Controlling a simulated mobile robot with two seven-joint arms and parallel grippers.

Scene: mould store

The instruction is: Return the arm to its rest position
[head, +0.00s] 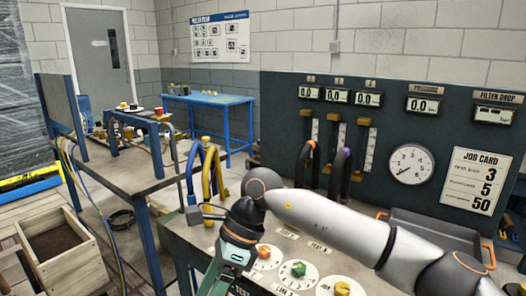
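One arm of mine, the right, comes in from the right and reaches across the grey test bench (180,240). Its white forearm crosses in front of the bench's back panel. Its dark wrist bends down to my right gripper (226,274), over the bench's front left part, beside the dials. The gripper's lower end meets the picture's bottom edge, so I cannot tell whether it is open or shut. I see nothing clearly held in it. My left arm and gripper are not in view.
Blue and yellow hoses (212,172) stand at the bench's left end. Dials with orange, green and yellow knobs (298,269) lie close to the gripper. A dark tray (435,228) is at right. A wooden crate (62,246) and side table (118,168) stand left.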

